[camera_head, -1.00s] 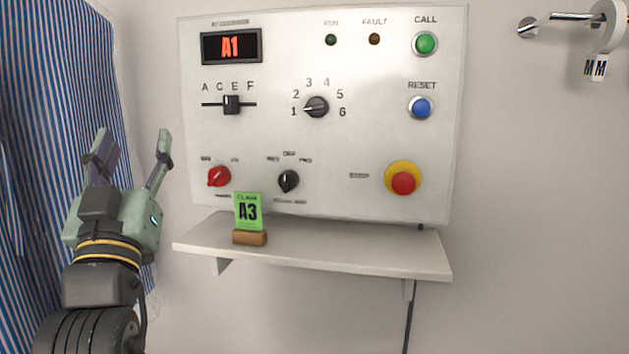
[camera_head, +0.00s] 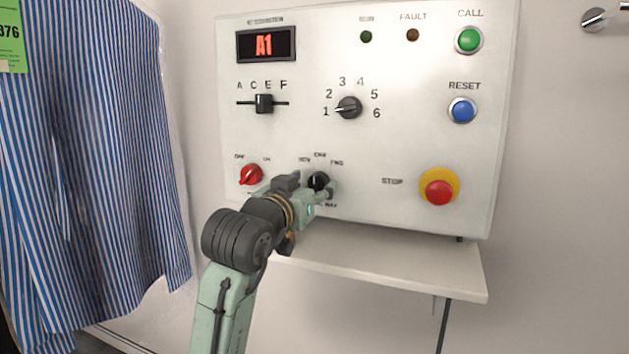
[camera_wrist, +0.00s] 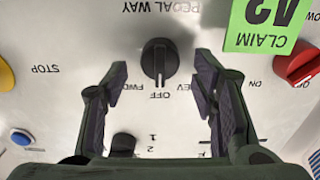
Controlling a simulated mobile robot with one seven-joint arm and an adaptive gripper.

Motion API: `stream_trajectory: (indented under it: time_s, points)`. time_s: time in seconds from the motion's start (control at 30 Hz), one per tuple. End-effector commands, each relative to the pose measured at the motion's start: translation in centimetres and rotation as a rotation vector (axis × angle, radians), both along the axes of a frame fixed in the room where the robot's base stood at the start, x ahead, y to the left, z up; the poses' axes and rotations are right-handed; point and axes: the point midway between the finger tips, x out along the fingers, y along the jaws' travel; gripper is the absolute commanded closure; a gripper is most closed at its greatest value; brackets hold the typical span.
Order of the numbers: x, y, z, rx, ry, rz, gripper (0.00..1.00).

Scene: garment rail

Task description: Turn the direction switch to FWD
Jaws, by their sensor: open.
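The direction switch is a black rotary knob (camera_head: 318,180) low on the white panel, under the labels REV, OFF and FWD. In the wrist view, which shows the panel upside down, the knob (camera_wrist: 159,60) has its white mark pointing at OFF. FWD is on the left there and REV on the right. My gripper (camera_head: 319,192) is at the panel in front of the switch and partly covers it. In the wrist view my gripper (camera_wrist: 162,68) is open, with one finger on each side of the knob. Both fingers look apart from it.
The red ON/OFF knob (camera_head: 250,174) is left of the switch. The green claim card (camera_wrist: 265,25) is close to one finger in the wrist view. The shelf (camera_head: 400,265) lies below, the STOP button (camera_head: 438,192) to the right. A striped shirt (camera_head: 90,170) hangs at left.

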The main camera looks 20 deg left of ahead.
Motion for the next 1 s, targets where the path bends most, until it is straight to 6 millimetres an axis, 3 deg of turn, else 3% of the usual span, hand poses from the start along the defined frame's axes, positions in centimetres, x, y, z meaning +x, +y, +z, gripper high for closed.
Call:
stream_trajectory:
  time_s: [0.2,0.47,1.0]
  points:
    - [1.7,0.0,0.0,0.001,0.000,0.001,0.47]
    - [1.8,0.0,0.0,0.001,-0.001,0.001,0.47]
    - [1.8,0.0,0.0,0.001,-0.001,0.001,0.82]
